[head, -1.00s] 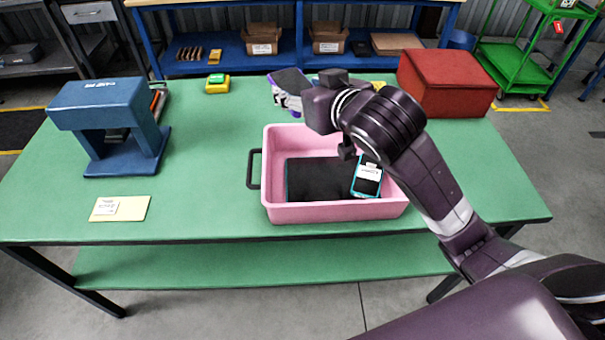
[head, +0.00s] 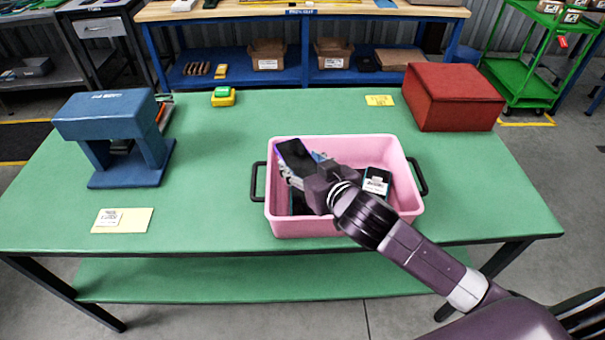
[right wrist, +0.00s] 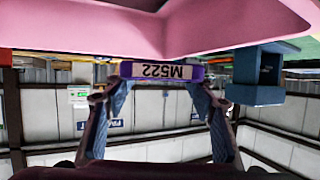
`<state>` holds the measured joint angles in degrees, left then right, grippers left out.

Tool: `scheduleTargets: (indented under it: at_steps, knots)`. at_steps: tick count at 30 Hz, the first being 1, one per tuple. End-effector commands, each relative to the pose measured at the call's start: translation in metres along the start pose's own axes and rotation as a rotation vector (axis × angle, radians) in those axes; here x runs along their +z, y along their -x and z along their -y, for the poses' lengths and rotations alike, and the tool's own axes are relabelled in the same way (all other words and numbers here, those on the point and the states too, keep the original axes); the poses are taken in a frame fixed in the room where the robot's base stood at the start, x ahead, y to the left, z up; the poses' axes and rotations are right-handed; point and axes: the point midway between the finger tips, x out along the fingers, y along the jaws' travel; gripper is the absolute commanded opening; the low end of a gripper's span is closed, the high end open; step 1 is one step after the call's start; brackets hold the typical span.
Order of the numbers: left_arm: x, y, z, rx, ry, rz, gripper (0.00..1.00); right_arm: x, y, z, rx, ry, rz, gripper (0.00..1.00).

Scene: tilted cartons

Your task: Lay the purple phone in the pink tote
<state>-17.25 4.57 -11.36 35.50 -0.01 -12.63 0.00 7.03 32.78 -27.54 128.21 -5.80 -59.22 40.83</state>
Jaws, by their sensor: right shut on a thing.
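The purple phone (head: 295,158) is held tilted, with its dark screen showing in the head view. Its purple edge with a white "M522" label (right wrist: 160,71) shows in the right wrist view between the two fingers. My right gripper (head: 304,180) is shut on it, over the back left part of the pink tote (head: 345,226). The tote's pink wall (right wrist: 150,25) also fills the top of the right wrist view. I cannot tell the exact gap between phone and tote. My left gripper is not in view.
A dark, white-labelled device (head: 376,182) lies in the tote's right part; my gripper and arm hide much of the interior. A blue stand (head: 115,135) is at left, a red box (head: 452,97) at back right. A yellow-green item (head: 223,97) stands at the back.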

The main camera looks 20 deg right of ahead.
Motion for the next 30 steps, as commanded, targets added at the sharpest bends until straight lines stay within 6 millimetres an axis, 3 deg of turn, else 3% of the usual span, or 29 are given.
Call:
scheduleTargets:
  at_steps: [3, 7, 30]
  knots:
    - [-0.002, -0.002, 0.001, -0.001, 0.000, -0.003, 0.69, 0.021, -0.008, 0.000, 0.000, 0.000, 0.005, 0.22]
    - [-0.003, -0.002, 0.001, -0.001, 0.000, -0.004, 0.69, 0.031, -0.012, 0.000, 0.000, 0.000, 0.003, 0.22]
    - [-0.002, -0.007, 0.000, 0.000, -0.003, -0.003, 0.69, 0.042, -0.017, 0.000, -0.001, 0.000, 0.001, 0.22]
